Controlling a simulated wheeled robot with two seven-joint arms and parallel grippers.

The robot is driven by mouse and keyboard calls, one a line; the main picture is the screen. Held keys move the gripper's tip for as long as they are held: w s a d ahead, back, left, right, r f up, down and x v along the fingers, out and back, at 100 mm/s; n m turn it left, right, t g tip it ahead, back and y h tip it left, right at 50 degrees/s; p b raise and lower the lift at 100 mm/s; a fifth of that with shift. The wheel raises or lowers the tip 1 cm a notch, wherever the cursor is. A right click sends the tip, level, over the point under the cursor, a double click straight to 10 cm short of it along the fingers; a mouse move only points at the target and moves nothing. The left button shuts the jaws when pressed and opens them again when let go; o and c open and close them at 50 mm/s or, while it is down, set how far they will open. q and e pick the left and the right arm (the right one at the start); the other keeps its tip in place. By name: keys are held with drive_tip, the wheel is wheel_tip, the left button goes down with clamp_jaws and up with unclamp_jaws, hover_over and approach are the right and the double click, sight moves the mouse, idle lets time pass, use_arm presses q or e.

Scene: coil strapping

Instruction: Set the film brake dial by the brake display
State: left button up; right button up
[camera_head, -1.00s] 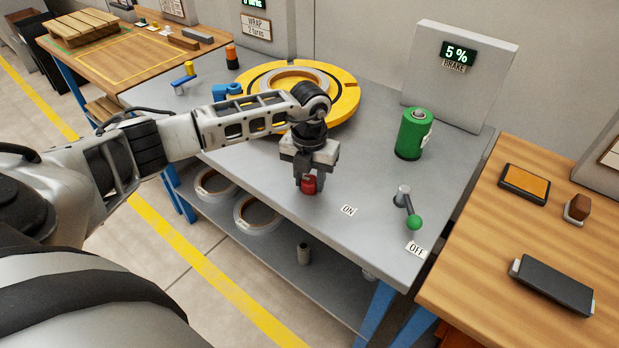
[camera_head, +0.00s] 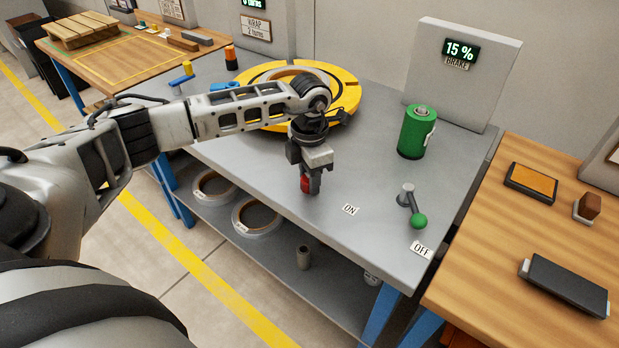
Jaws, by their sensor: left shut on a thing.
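The brake display (camera_head: 460,50) on the grey panel at the back right reads 15 %. A red dial (camera_head: 306,184) sits on the grey table near its front edge, partly hidden by the fingers. My left gripper (camera_head: 309,180) points down from above and is shut on the red dial. My right gripper is not in view.
A lever with a green knob (camera_head: 418,221) stands between the ON label (camera_head: 350,209) and the OFF label (camera_head: 421,250). A green cylinder (camera_head: 416,132) stands behind it. A yellow turntable (camera_head: 346,92) lies behind my left gripper. A wooden table (camera_head: 480,250) stands at the right.

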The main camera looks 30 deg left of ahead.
use_arm(q)
drive_tip(key=shift+r+m, duration=0.1)
drive_tip(key=shift+m, duration=0.3)
drive_tip(key=o, duration=1)
wheel_tip(320, 180, up, 16)
drive_tip(key=shift+f, duration=0.1)
idle(0.4)
